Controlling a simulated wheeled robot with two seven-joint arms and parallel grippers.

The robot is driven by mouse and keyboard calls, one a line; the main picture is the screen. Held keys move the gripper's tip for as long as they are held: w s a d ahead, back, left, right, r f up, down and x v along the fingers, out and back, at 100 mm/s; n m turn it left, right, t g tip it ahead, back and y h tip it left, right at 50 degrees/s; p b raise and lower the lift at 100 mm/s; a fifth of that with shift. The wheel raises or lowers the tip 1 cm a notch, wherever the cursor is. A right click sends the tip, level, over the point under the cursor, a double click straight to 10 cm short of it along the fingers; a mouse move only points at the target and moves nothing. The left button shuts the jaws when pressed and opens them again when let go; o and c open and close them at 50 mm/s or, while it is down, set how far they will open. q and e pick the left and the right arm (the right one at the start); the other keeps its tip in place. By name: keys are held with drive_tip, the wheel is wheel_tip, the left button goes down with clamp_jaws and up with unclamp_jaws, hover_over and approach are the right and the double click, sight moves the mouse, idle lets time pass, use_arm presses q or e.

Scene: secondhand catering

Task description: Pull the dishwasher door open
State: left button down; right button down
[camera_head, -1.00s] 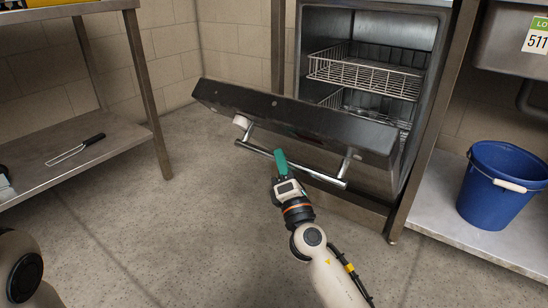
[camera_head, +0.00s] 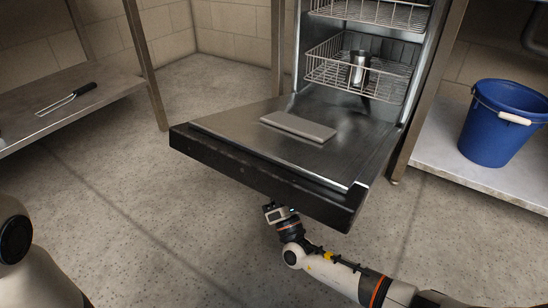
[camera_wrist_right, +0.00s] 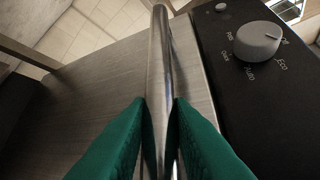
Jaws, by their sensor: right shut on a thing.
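The dishwasher door (camera_head: 290,145) is folded far down, close to level, with its inner face up in the head view. The dishwasher's inside (camera_head: 345,85) shows above it. My right gripper's green fingers (camera_wrist_right: 160,135) are shut on the metal bar handle (camera_wrist_right: 159,50) in the right wrist view, beside a control panel with a grey knob (camera_wrist_right: 249,41). In the head view the right wrist is under the door's front edge, which hides the fingertips and handle. My left gripper is out of view; only part of my left arm shows at the left edge.
The lower wire rack (camera_head: 335,80) holds a metal cup (camera_head: 359,68). A blue bucket (camera_head: 496,125) stands on a shelf at the right. A steel shelf (camera_head: 60,110) with a black-handled utensil (camera_head: 72,97) is at the left. The floor before the door is open.

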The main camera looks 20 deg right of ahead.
drive_tip(key=shift+w+d+f, duration=0.1)
drive_tip(key=shift+d+f, duration=0.05)
drive_tip(key=shift+f, duration=0.95)
drive_tip(key=shift+w+d+f, duration=0.1)
drive_tip(key=shift+d+f, duration=0.05)
drive_tip(key=shift+f, duration=0.9)
drive_tip(key=c, duration=1.3)
unclamp_jaws()
drive_tip(key=shift+a, duration=0.1)
drive_tip(key=p+v, duration=0.2)
drive_tip(key=v, duration=0.5)
drive_tip(key=shift+s+f, duration=0.15)
drive_tip(key=shift+s, duration=0.1)
